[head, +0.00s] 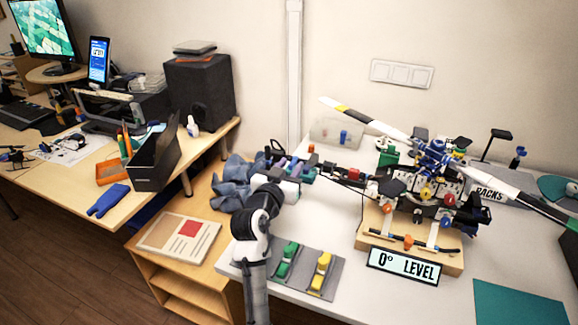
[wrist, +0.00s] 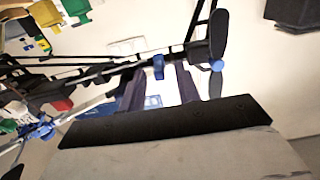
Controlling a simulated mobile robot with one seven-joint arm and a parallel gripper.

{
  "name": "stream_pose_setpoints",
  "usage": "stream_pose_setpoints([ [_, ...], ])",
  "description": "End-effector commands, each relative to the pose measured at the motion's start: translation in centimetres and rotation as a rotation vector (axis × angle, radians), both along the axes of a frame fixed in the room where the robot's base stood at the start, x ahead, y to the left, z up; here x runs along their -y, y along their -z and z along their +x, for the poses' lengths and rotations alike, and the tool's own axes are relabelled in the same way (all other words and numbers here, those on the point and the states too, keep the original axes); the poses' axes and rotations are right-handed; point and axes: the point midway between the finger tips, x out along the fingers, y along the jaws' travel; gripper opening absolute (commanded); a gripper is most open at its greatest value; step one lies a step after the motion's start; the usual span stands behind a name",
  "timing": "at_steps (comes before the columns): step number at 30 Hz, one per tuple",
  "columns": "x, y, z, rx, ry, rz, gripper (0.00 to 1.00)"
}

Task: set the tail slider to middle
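The model helicopter (head: 430,185) stands on a wooden block on the white table at the right, its tail boom (head: 335,172) reaching left toward my gripper (head: 297,168). In the wrist view, the grey boom rod (wrist: 110,72) crosses in front of my gripper (wrist: 160,70). A small blue piece (wrist: 158,66), which looks like the tail slider, sits on the rod between the two dark purple fingertips. Gaps show between it and the fingers, so my gripper looks open. I cannot tell the slider's exact place along the boom. My arm partly hides the tail end in the head view.
A grey panel with green and yellow parts (head: 304,270) lies at the table's front left. A "0° LEVEL" sign (head: 404,266) stands before the helicopter. Blue cloth (head: 240,180) lies left of my arm. A black tail fin (wrist: 208,40) is close to my gripper.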

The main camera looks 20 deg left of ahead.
Motion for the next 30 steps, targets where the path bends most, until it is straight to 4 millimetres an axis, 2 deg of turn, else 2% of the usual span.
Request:
stream_pose_setpoints([
  [6, 0.00, 0.02, 0.02, 0.000, 0.000, 0.000, 0.33],
  [14, -0.01, 0.02, -0.01, 0.000, 0.000, 0.000, 0.00],
  [30, 0.76, 0.13, -0.05, 0.001, 0.001, 0.001, 0.00],
])
